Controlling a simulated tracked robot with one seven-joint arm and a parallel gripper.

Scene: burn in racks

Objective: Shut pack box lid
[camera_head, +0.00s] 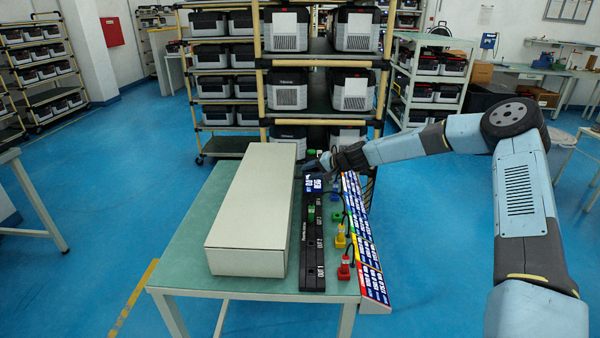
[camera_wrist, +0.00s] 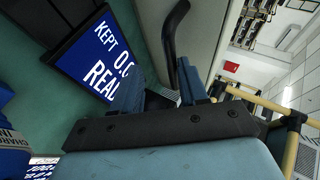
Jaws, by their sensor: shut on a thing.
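The pack box (camera_head: 246,262) is a long, pale cream box on the green table. Its lid (camera_head: 255,190) lies flat across the top, and I see no open gap from this side. My gripper (camera_head: 318,165) is at the box's far right edge. In the wrist view my gripper (camera_wrist: 158,68) has its two blue fingers on either side of a black curved handle (camera_wrist: 171,35), beside the pale box surface (camera_wrist: 205,30). The jaws are shut on this handle. The grip point is partly hidden by the black gripper body.
A black strip with labelled outputs (camera_head: 312,262) and red, yellow and green plugs lies right of the box. A slanted label board (camera_head: 365,240) runs along the table's right edge. A dark sign (camera_wrist: 97,55) stands close to my gripper. A loaded rack (camera_head: 318,62) stands behind the table.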

